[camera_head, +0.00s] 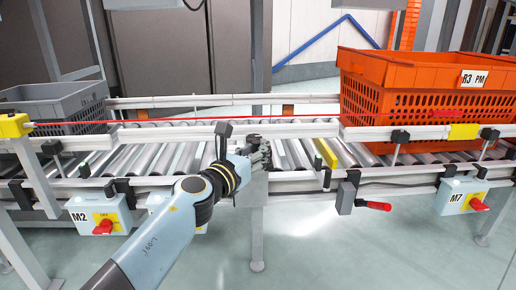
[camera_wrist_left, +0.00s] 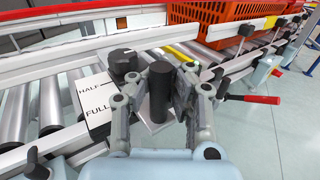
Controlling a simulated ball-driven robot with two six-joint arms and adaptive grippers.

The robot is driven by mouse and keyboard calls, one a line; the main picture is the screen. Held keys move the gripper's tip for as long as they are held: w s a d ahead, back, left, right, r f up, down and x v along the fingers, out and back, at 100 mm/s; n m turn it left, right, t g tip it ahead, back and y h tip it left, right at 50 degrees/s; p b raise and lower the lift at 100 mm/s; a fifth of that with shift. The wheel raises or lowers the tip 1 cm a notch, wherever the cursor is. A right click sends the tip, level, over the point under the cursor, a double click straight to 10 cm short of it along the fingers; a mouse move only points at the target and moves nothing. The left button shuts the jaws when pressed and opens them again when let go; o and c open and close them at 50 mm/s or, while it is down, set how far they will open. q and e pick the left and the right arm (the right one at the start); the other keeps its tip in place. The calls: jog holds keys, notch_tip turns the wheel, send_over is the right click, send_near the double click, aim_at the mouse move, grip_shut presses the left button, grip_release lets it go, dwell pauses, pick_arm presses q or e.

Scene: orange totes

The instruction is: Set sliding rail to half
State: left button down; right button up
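The sliding rail's black upright handle (camera_wrist_left: 161,90) stands between the two fingers of my left gripper (camera_wrist_left: 162,95) in the left wrist view. The fingers look apart, with a small gap beside the handle; firm contact does not show. A white scale plate marked HALF and FULL (camera_wrist_left: 97,97) lies left of the handle. A black knob (camera_wrist_left: 123,63) stands by the HALF line. My right gripper is out of view.
An orange crate (camera_head: 372,75) sits on the rollers at the right, a grey crate (camera_head: 62,92) at the left. Control boxes M2 (camera_head: 90,217) and M7 (camera_head: 452,197) hang in front. A red-handled lever (camera_head: 374,206) juts out right of my gripper.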

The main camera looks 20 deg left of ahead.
pick_arm(q)
jog(key=c, duration=1.4)
grip_release()
jog(key=shift+s+a, duration=0.1)
jog(key=shift+a, duration=0.25)
jog(key=shift+c, duration=0.2)
jog(key=shift+o, duration=1.2)
jog(key=shift+d, duration=0.1)
jog(key=v, duration=1.2)
